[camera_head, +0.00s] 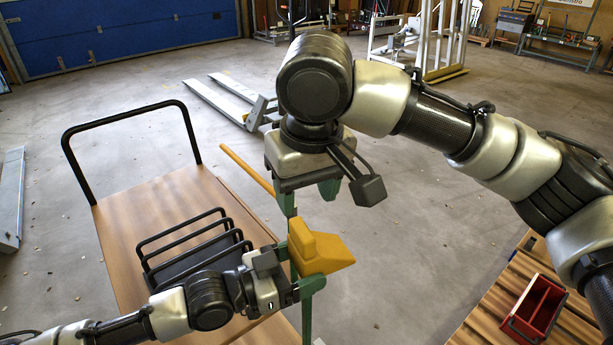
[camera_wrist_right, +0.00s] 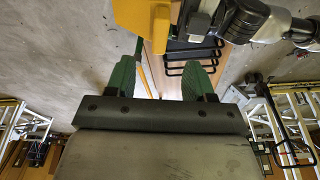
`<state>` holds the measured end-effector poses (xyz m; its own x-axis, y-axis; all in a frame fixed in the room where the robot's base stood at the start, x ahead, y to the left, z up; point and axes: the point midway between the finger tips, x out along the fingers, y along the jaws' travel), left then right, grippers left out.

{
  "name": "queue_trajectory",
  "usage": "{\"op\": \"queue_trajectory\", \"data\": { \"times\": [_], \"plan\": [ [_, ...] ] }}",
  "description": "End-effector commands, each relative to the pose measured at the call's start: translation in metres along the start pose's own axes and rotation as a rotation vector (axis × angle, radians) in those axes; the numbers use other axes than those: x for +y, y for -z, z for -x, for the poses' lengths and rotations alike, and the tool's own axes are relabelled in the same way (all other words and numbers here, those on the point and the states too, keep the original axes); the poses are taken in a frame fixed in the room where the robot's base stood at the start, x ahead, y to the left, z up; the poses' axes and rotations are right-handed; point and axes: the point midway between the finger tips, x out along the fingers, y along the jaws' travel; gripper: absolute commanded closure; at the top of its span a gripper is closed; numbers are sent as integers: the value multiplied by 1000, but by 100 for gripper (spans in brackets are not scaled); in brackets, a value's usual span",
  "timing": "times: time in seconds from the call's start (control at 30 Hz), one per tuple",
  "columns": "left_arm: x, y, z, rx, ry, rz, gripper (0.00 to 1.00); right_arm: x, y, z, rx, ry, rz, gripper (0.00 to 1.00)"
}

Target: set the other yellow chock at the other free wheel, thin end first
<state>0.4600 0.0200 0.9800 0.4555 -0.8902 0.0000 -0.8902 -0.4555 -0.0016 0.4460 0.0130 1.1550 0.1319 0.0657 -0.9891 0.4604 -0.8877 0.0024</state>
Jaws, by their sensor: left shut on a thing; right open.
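My left gripper (camera_head: 300,270) is shut on a yellow chock (camera_head: 320,252) and holds it up beside the trolley's right edge. The chock's thin end points right, away from the trolley. The chock also shows at the top of the right wrist view (camera_wrist_right: 143,18). My right gripper (camera_head: 308,192) is open and empty, above and just behind the chock, with its green fingers (camera_wrist_right: 165,80) pointing down. No wheel and no second chock can be made out in either view.
A trolley with a wooden deck (camera_head: 150,205) and black handle stands at left, with a black wire rack (camera_head: 190,250) on it. A long yellow bar (camera_head: 246,168) slants beside it. A red box (camera_head: 537,308) sits on a slatted wooden surface (camera_head: 490,315) at right. Bare floor lies between.

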Motion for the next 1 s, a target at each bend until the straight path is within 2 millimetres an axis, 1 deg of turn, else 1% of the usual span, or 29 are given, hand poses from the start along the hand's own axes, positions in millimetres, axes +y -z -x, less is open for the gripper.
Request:
{"op": "queue_trajectory", "data": {
  "times": [0.03,0.1,0.3,0.4,0.5,0.7,0.93,1.0],
  "plan": [
    [0,1,0,3,0,-1,62,0,0,-11,-4,1,0,47],
    [0,1,0,4,0,-1,62,0,0,-25,-4,1,0,47],
    [0,2,0,4,0,-1,62,0,0,-62,-2,2,0,47],
    [0,2,0,4,0,-1,62,0,0,-77,-2,3,1,47],
    [0,2,0,3,0,-1,62,0,0,-87,-1,3,1,47],
    [0,2,0,4,0,-1,62,0,0,-96,1,3,1,47],
    [0,2,0,4,0,-1,62,0,1,-96,1,3,1,47],
    [0,2,0,3,0,-1,62,0,1,-96,1,3,0,57]
  ]
}}
